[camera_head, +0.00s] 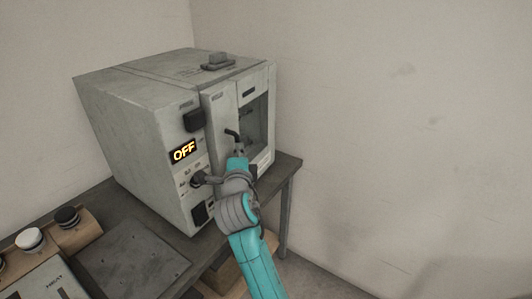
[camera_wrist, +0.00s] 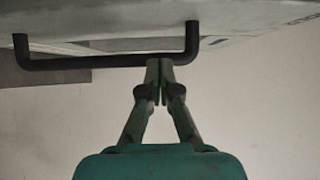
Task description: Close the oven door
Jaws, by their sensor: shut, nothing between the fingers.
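The pale grey oven (camera_head: 150,130) stands on a dark table with its yellow "OFF" display facing front. The black door handle (camera_head: 232,134) also spans the upper part of the wrist view (camera_wrist: 100,62). My gripper (camera_head: 239,148) is at the door's handle side. In the wrist view my gripper (camera_wrist: 159,66) has its fingertips together, empty, at the right part of the handle bar. I cannot tell whether they touch it.
The dark table (camera_head: 285,172) ends just right of the oven. A panel with a black knob (camera_head: 67,217) and a white knob (camera_head: 29,239) lies at the lower left. A small grey object (camera_head: 217,62) sits on top of the oven. The wall side at right is clear.

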